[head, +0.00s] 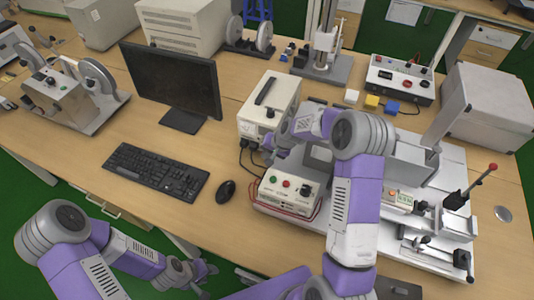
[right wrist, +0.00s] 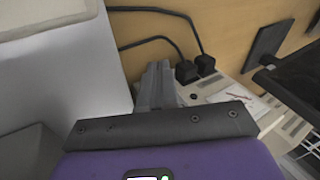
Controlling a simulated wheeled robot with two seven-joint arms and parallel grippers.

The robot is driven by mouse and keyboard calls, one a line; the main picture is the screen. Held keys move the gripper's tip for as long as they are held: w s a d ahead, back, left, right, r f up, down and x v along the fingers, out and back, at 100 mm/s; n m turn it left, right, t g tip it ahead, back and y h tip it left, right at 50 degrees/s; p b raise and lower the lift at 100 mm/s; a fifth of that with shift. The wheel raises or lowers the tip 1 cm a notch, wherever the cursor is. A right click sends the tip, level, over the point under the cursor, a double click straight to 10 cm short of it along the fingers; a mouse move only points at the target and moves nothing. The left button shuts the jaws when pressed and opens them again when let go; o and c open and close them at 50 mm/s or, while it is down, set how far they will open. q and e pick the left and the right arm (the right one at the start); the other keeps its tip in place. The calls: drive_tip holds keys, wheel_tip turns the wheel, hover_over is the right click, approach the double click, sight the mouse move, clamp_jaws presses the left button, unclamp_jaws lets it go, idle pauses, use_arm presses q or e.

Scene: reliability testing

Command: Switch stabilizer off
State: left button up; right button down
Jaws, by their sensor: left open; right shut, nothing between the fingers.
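The stabilizer appears to be the white box with a black top handle (head: 268,105), standing on the table right of the monitor. Part of its front is hidden by my right arm. My right gripper (right wrist: 155,85) is shut and empty in the right wrist view, beside a large pale panel (right wrist: 50,75) that may be the stabilizer's face. Whether the fingertips touch it, I cannot tell. In the head view my right wrist is in front of the stabilizer, and its fingers are hidden. No switch is clearly visible. My left gripper (head: 202,272) is open and empty, low near the table's front edge.
A control box (head: 290,192) with coloured buttons stands in front of the stabilizer. Black cables with plugs (right wrist: 187,72) run close to my right gripper. A monitor (head: 172,82), keyboard (head: 155,172) and mouse (head: 226,191) are to the left. A test rig (head: 430,210) is to the right.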

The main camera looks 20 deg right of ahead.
drive_tip(key=shift+r+p, duration=0.5)
drive_tip(key=shift+r, duration=0.3)
drive_tip(key=s+r, duration=0.1)
drive_tip(key=s, duration=0.1)
drive_tip(key=s+d+r, duration=0.1)
drive_tip(key=s, duration=0.1)
drive_tip(key=shift+d+r, duration=0.1)
drive_tip(key=shift+r, duration=0.05)
drive_tip(key=s+r, duration=0.1)
drive_tip(key=s, duration=0.1)
drive_tip(key=s+r+p, duration=0.1)
drive_tip(key=s+r, duration=0.1)
drive_tip(key=s, duration=0.1)
drive_tip(key=s+a+r, duration=0.1)
drive_tip(key=s+r, duration=0.1)
drive_tip(key=shift+s+a+r, duration=0.1)
drive_tip(key=shift+s+r, duration=0.05)
drive_tip(key=shift+r, duration=0.1)
